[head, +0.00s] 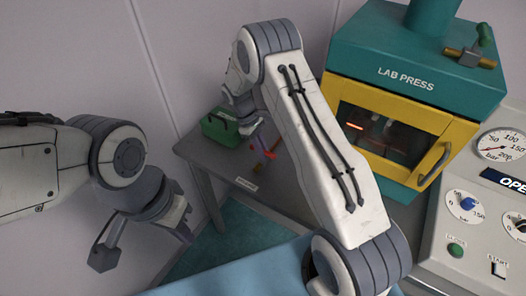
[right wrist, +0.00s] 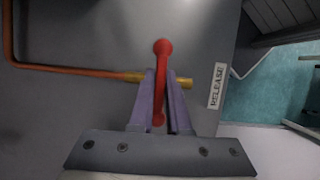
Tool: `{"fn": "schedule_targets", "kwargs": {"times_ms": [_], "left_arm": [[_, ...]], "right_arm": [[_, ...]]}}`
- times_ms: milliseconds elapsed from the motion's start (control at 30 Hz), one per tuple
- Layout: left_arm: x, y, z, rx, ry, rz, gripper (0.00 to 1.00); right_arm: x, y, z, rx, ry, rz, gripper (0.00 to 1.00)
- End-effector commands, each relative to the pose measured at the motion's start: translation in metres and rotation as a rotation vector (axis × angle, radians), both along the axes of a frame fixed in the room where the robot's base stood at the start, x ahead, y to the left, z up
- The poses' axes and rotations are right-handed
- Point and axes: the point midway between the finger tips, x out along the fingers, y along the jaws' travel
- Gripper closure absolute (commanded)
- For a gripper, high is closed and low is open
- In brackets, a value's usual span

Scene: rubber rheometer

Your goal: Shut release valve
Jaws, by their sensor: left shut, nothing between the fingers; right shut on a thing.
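The release valve has a red lever (right wrist: 161,85) on a brass body (right wrist: 184,82) at the end of an orange pipe, beside a RELEASE label (right wrist: 217,86). In the right wrist view the lever stands crosswise to the pipe. My right gripper (right wrist: 161,100) is shut on the lever, with a purple finger on each side. In the head view the red lever (head: 270,154) is small and partly hidden by the gripper. My left gripper (head: 103,257) is shut and empty at the lower left, away from the valve.
The grey table (head: 213,160) holds a green box (head: 220,127) left of the valve. The lab press (head: 400,110) stands to the right, with a green-handled valve (head: 470,55) on top. A control panel (head: 480,205) is at far right. My right arm crosses the middle.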

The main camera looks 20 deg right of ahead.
Motion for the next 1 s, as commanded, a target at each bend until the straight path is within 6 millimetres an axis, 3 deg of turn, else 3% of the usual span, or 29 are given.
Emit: {"fn": "schedule_targets", "kwargs": {"times_ms": [300, 333, 400, 767, 1000], "left_arm": [[0.0, 0.0, -0.001, 0.0, 0.0, 0.0, 1.0], [0.0, 0.0, -0.001, 0.0, 0.0, 0.0, 1.0], [0.0, 0.0, -0.001, 0.0, 0.0, 0.0, 1.0], [0.0, 0.0, -0.003, 0.0, 0.0, 0.0, 1.0], [0.0, 0.0, -0.015, 0.0, 0.0, -0.001, 1.0]], "right_arm": [[0.001, 0.0, 0.001, -0.001, -0.003, -0.053, 1.0], [0.001, 0.0, 0.001, -0.001, -0.003, -0.053, 0.77], [0.001, 0.0, 0.001, -0.001, -0.003, -0.053, 0.55], [0.002, 0.001, 0.003, -0.001, -0.003, -0.051, 0.55], [0.015, 0.009, 0.035, 0.001, -0.008, -0.051, 0.55]]}}
